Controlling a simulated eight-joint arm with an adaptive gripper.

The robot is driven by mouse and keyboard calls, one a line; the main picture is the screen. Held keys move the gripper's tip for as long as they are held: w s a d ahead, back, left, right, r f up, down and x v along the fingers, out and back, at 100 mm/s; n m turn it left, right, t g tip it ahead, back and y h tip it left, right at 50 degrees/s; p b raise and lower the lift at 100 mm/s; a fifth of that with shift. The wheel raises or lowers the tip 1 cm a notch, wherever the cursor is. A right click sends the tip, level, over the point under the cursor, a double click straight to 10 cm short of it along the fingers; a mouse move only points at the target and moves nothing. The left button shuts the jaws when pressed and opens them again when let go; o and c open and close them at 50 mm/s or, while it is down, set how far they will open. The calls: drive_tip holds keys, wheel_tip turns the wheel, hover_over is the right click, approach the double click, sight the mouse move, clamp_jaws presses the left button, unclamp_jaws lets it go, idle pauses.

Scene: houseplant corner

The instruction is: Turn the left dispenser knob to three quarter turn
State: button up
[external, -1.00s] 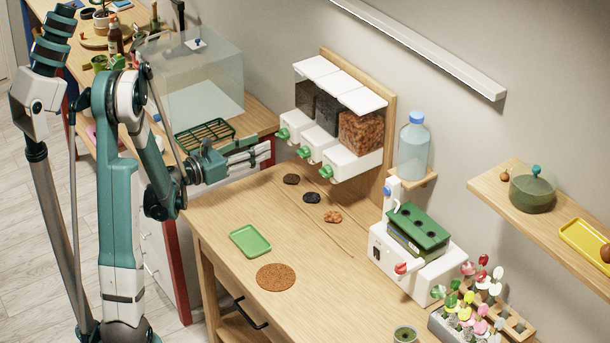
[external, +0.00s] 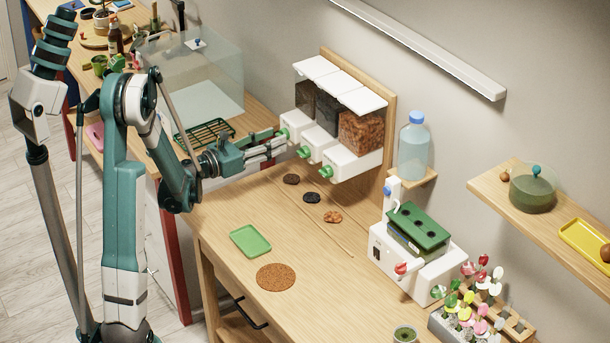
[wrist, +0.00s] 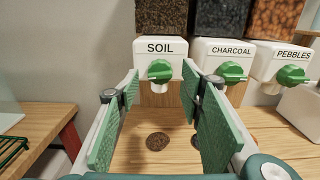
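The left dispenser (external: 299,124) is white and labelled SOIL in the wrist view (wrist: 160,47), with dark soil above it. Its green knob (wrist: 160,71) has its handle roughly level and faces my gripper. My gripper (wrist: 160,95) is open, with one green-padded finger on each side of the knob and a gap to it on both sides. In the external view my gripper (external: 281,140) reaches the front of the left dispenser, and its fingertips hide most of that knob.
The charcoal dispenser (wrist: 222,53) with its green knob (wrist: 232,73) sits close right of my right finger. The pebbles dispenser (wrist: 283,60) is further right. Small piles, one of soil (external: 291,179), lie on the table below. A green tray (external: 250,241) lies nearer the front.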

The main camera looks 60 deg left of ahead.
drive_tip(key=shift+w, duration=1.05)
drive_tip(key=c, duration=0.9)
drive_tip(key=shift+m, duration=0.3)
drive_tip(key=shift+m+b, duration=0.3)
drive_tip(key=shift+m, duration=0.1)
drive_tip(key=o, duration=0.9)
